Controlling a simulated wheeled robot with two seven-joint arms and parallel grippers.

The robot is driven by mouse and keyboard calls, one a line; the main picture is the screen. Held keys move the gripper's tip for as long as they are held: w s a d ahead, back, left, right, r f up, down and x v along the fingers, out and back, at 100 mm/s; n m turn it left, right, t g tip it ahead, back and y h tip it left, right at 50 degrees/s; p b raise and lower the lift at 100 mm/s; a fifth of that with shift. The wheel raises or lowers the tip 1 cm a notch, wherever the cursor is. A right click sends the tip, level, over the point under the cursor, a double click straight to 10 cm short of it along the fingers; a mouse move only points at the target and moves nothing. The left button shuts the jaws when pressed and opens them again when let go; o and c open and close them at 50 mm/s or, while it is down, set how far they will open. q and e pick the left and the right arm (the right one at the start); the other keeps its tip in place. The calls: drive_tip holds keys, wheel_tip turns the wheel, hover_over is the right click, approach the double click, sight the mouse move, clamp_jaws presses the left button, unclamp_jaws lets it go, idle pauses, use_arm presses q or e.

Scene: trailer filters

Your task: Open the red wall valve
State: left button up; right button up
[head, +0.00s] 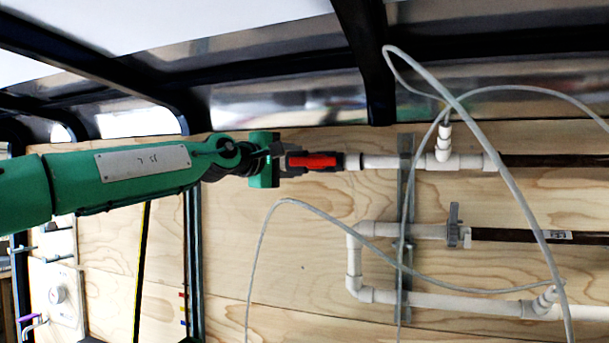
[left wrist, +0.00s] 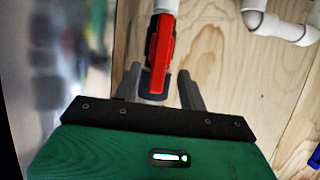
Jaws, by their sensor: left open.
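The red valve handle (head: 312,160) lies along the white pipe's left end on the plywood wall, in line with the pipe in the head view. It also shows in the left wrist view (left wrist: 161,52), running lengthwise above a dark valve body (left wrist: 155,83). My left gripper (head: 286,161) reaches in from the left, at the valve's left end. In the left wrist view its two grey fingers (left wrist: 160,88) are apart, one on each side of the valve's near end. Whether a finger touches the valve cannot be told. My right gripper is not in view.
White pipes (head: 380,161) run right from the valve, with a lower pipe loop (head: 430,302) below. Loose grey hoses (head: 492,150) hang in front of the wall. A metal bracket (head: 405,262) holds the pipes. Dark frame beams (head: 365,50) cross above. Bare plywood (head: 310,250) lies below the valve.

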use_arm(q)
drive_tip(key=b+v, duration=0.3)
drive_tip(key=v, duration=0.4)
drive_tip(key=shift+s+a+b, duration=0.2)
drive_tip(key=shift+b, duration=0.2)
